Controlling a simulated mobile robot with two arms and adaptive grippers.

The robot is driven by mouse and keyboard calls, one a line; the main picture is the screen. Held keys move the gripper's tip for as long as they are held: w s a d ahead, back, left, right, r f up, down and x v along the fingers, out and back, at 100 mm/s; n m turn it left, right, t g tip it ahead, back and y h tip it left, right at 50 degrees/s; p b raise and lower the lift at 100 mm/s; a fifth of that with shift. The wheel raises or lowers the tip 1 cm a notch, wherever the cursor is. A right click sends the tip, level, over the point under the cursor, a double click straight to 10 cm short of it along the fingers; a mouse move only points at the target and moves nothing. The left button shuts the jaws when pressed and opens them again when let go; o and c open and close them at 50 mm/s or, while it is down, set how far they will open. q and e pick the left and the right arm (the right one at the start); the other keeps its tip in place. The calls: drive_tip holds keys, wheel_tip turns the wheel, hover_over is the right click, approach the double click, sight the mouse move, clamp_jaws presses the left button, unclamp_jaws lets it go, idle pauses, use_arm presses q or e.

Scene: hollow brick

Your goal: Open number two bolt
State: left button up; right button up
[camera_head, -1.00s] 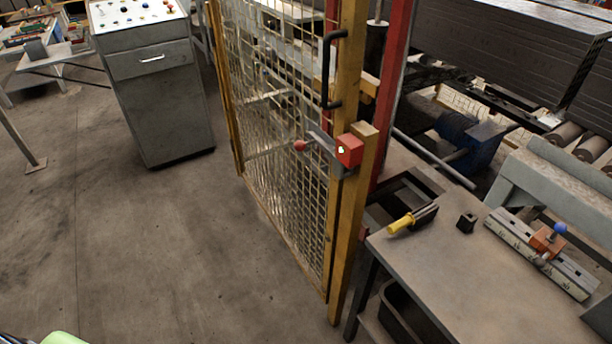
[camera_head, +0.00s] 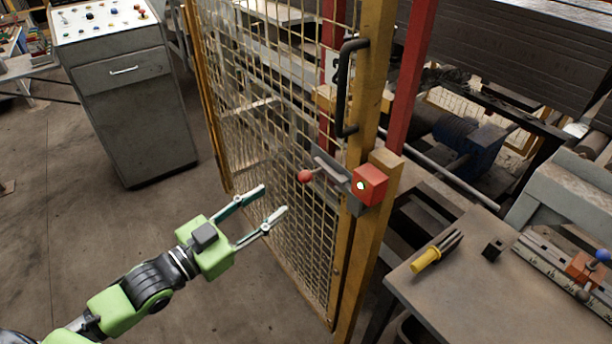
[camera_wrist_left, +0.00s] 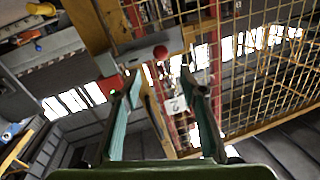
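The bolt (camera_head: 330,172) is a grey metal slide with a red ball knob (camera_head: 305,176), mounted on the yellow mesh gate (camera_head: 270,120) beside a red box (camera_head: 369,185) on the post. My left gripper (camera_head: 276,199) is open and empty, in front of the mesh, left of and slightly below the knob, apart from it. In the left wrist view, the red knob (camera_wrist_left: 160,52) shows beyond the two open fingers (camera_wrist_left: 163,92). A plate with a number, seemingly 2, (camera_wrist_left: 177,104) shows between the fingers. My right gripper is not in view.
A black handle (camera_head: 346,88) stands on the gate above the bolt. A metal table (camera_head: 470,290) with a yellow-handled tool (camera_head: 427,258) is at the right. A grey control cabinet (camera_head: 135,110) stands at the left. The floor between is clear.

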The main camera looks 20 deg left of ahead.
sight(306, 177)
use_arm(q)
drive_tip(key=p+x, duration=0.2)
drive_tip(key=x, duration=1)
drive_tip(key=shift+w, duration=0.2)
